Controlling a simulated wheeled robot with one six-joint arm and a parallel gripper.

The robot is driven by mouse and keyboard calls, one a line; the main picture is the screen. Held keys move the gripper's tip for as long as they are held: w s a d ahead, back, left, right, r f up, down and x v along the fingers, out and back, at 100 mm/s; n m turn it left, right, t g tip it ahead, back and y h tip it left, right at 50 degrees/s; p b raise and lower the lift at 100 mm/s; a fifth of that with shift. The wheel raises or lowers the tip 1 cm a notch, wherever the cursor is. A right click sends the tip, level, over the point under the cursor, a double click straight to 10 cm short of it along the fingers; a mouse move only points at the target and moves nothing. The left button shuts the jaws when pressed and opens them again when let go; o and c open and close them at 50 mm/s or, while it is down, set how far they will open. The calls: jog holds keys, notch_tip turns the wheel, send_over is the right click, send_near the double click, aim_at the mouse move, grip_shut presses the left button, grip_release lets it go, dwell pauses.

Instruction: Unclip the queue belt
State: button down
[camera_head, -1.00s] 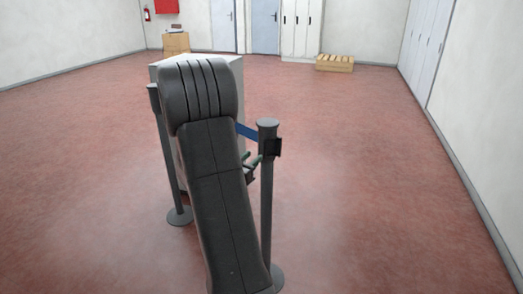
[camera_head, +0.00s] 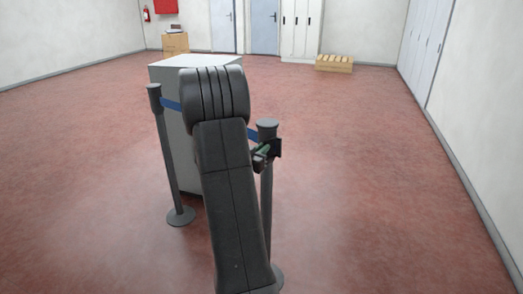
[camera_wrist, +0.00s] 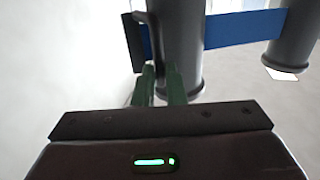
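The blue queue belt (camera_head: 252,134) runs from the left post (camera_head: 167,150) behind my arm to the right post (camera_head: 267,190). In the wrist view the belt (camera_wrist: 243,28) reaches the near post (camera_wrist: 182,50), where a dark clip (camera_wrist: 137,42) with a curved handle (camera_wrist: 153,38) sits. My gripper (camera_head: 263,152) is at the clip, high on the right post. In the wrist view its green fingers (camera_wrist: 160,80) are close together with the handle's lower end between them. The clip still appears to be at the post. My arm hides the belt's middle.
A grey cabinet (camera_head: 170,72) stands just behind the belt. The posts have round floor bases, one at the left (camera_head: 181,216). A crate (camera_head: 334,64) and a cardboard box (camera_head: 175,43) are far back. The red floor is free to the right.

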jog(key=shift+w+a+r+p, duration=0.1)
jog(key=shift+w+a+p, duration=0.35)
jog(key=shift+w+a, duration=0.1)
jog(key=c, duration=1.5)
grip_release()
jog(key=shift+s, duration=0.1)
jog(key=v, duration=1.3)
jog(key=shift+s+a, duration=0.2)
jog(key=shift+w, duration=0.1)
